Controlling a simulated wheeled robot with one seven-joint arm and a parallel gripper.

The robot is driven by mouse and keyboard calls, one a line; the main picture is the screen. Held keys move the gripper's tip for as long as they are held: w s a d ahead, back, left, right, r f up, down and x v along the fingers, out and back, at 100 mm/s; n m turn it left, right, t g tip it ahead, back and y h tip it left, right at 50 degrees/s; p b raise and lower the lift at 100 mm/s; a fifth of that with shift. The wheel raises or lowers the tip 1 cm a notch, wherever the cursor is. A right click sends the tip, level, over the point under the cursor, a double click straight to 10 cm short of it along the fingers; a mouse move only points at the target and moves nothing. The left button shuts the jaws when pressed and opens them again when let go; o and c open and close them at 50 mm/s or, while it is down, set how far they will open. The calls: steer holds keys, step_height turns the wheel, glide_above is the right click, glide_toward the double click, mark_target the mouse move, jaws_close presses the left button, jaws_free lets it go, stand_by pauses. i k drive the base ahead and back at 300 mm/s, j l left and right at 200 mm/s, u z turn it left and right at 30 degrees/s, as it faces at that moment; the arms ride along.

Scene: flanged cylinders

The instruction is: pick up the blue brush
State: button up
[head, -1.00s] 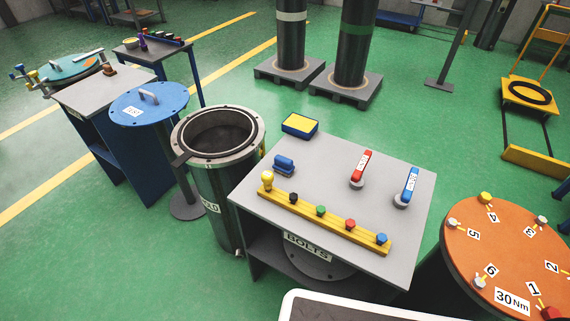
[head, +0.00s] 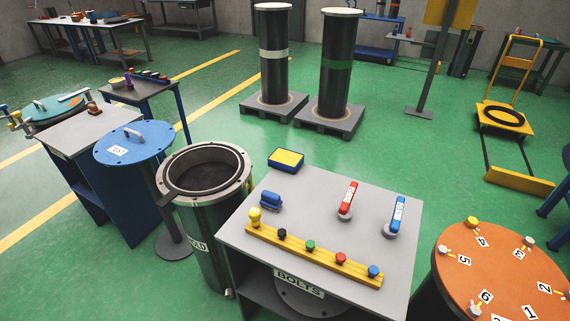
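A small blue object (head: 270,201), which looks like the blue brush, lies at the left side of the grey bolts table (head: 318,205), behind the yellow bolt rack. It is small in the picture, so its bristles cannot be made out. A blue-handled tool (head: 397,214) with a white label stands at the table's right side, beside a red-handled one (head: 348,200). My gripper is not in view.
The yellow rack (head: 315,256) with several coloured knobs runs along the table's front. A blue and yellow box (head: 286,160) sits at the back edge. An open flanged cylinder (head: 205,235) stands close left, an orange disc (head: 490,270) right.

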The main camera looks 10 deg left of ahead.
mark_target(270, 201)
steer(key=j, duration=0.3)
steer(key=k+j, duration=0.1)
steer(key=j, duration=0.2)
steer(key=i+j, duration=0.1)
steer(key=j, duration=1.1)
steer(key=i+j, duration=0.15)
steer(key=i, duration=0.3)
